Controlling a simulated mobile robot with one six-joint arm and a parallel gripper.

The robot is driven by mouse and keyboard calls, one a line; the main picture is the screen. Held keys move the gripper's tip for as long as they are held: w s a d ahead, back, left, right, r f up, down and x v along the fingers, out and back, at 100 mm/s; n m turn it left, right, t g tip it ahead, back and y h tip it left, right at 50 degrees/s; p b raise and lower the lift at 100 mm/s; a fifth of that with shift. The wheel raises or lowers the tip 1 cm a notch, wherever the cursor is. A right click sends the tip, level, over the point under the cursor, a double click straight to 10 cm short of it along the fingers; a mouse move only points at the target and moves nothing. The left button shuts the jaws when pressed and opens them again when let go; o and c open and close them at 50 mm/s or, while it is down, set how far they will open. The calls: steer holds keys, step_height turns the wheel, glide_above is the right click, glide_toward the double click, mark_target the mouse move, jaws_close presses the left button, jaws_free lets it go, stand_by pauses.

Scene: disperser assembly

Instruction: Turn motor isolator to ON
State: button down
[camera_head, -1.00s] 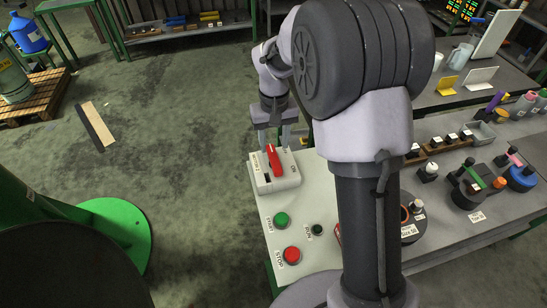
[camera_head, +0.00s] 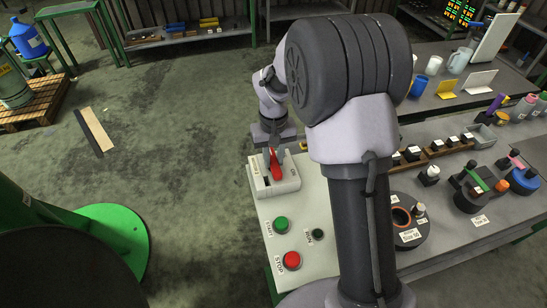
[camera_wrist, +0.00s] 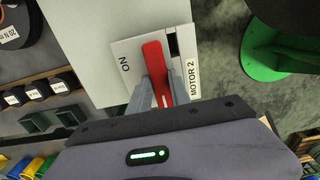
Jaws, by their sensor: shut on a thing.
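The motor isolator (camera_head: 263,180) is a white box on the back left corner of the pale control panel. Its red handle (camera_head: 275,163) stands on top and shows in the wrist view as a red bar (camera_wrist: 154,62). In the wrist view the box carries an "ON" label left of the handle and a "MOTOR 2" label on the right. My gripper (camera_wrist: 163,93) is over the isolator, its fingers on both sides of the handle and closed on it. The fingertips are partly hidden by the handle.
A green START button (camera_head: 281,224), a small dark green RUN button (camera_head: 318,234) and a red STOP button (camera_head: 292,260) are on the panel in front of the isolator. A grey bench (camera_head: 450,220) with parts stands to the right.

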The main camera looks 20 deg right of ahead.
steer(key=m, duration=0.4)
steer(key=shift+m+b, duration=0.3)
steer(key=shift+b, duration=0.05)
steer(key=m, duration=0.4)
steer(key=shift+m+b, duration=0.3)
steer(key=shift+b, duration=0.1)
steer(key=m+b, duration=0.1)
steer(key=m, duration=0.3)
steer(key=shift+m+b, duration=0.65)
steer(key=shift+m, duration=1.65)
steer(key=c, duration=1.2)
jaws_free()
